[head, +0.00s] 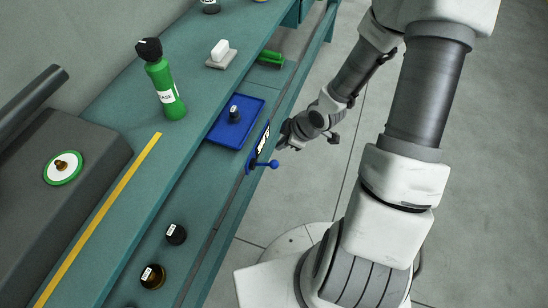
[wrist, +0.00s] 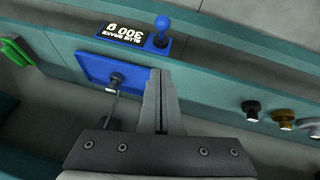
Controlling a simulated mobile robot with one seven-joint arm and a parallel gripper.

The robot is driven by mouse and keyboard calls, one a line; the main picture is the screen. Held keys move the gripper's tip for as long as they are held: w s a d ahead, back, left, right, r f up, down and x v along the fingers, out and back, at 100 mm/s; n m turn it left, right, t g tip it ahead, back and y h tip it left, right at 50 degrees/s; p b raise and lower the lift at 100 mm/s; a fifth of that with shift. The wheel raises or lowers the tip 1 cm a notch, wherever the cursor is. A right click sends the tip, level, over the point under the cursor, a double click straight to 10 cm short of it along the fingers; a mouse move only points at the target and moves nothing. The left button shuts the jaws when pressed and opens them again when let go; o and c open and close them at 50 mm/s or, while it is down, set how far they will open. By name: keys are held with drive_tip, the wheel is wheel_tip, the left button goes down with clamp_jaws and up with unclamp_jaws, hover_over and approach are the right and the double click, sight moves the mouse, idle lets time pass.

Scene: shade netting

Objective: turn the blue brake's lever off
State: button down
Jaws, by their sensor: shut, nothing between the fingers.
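The blue brake's lever (head: 268,164) is a short blue stick with a round knob on the bench's front edge. In the wrist view the lever (wrist: 162,30) rises from a blue base beside a black label (wrist: 128,34) reading "BLUE BRAKE 300 g". My gripper (head: 281,142) is just right of the lever in the head view, apart from it as far as I can see. In the wrist view my gripper (wrist: 161,75) has its fingers together and empty, pointing toward the lever's base. The lever's pivot is small and hard to make out.
A blue tray (head: 217,132) with a black-knobbed weight (head: 235,115) lies behind the lever. A green bottle (head: 160,85) stands on the upper shelf. A green block (head: 270,58) is farther along.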

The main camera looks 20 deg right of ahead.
drive_tip(key=b, duration=0.4)
hover_over(274, 164)
drive_tip(key=a, duration=0.2)
wheel_tip(274, 164, down, 9)
drive_tip(key=shift+d+f+b, duration=0.2)
drive_tip(key=shift+d+f, duration=0.15)
drive_tip(key=shift+f, duration=0.2)
drive_tip(key=shift+d+f+b, duration=0.2)
drive_tip(key=shift+d+f, duration=0.1)
drive_tip(key=shift+f, duration=0.2)
drive_tip(key=shift+d+f, duration=0.35)
drive_tip(key=shift+f, duration=0.4)
drive_tip(key=shift+s+f, duration=0.1)
